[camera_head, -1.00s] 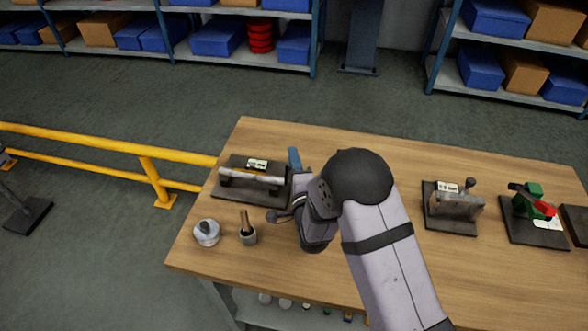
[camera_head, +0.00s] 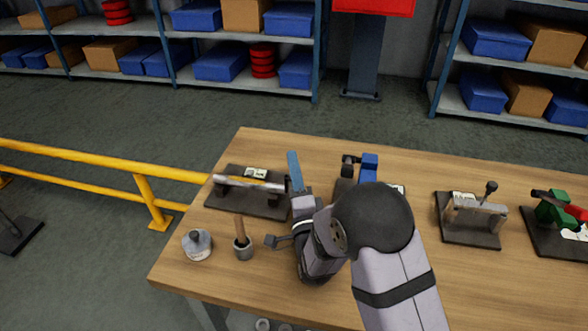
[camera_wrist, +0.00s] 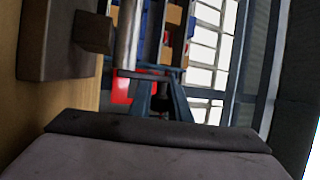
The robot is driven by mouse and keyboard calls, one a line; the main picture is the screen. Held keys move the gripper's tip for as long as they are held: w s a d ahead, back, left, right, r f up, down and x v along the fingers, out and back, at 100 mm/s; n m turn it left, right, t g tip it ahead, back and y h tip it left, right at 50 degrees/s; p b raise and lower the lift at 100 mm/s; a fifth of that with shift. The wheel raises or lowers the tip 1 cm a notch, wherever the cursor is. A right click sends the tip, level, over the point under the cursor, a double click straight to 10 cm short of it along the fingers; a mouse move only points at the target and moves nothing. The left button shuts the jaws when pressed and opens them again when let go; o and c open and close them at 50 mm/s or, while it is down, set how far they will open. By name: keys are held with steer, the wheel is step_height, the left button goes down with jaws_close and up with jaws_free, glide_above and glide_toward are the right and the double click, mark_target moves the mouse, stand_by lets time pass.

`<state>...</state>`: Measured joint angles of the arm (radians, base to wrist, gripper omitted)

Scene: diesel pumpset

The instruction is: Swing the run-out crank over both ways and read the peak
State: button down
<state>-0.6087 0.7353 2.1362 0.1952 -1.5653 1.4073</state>
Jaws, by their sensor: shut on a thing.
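The run-out fixture (camera_head: 247,208) stands at the left of the bench in the head view. It has a dark base and a pale shaft (camera_head: 240,184) lying across two supports; the shaft also shows in the wrist view (camera_wrist: 127,35). The gripper and wrist hide the exact grip. A small white plate (camera_head: 256,173) lies behind the shaft; no reading on it is legible.
A blue device (camera_head: 369,168) stands close behind my wrist. A fixture with a ball-ended lever (camera_head: 477,215) and a green and red device (camera_head: 553,208) are further right. A lidded jar (camera_head: 197,245) and a cup with a wooden handle (camera_head: 243,248) stand at front left.

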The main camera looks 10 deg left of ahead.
steer(key=c, duration=1.7)
jaws_free()
steer(key=shift+o, duration=0.2)
steer(key=s+d+p, duration=0.2)
steer(key=s+d, duration=0.3)
steer(key=s, duration=0.7)
steer(key=shift+f+p, duration=0.15)
steer(key=shift+p, duration=0.2)
steer(key=shift+s+d, duration=0.1)
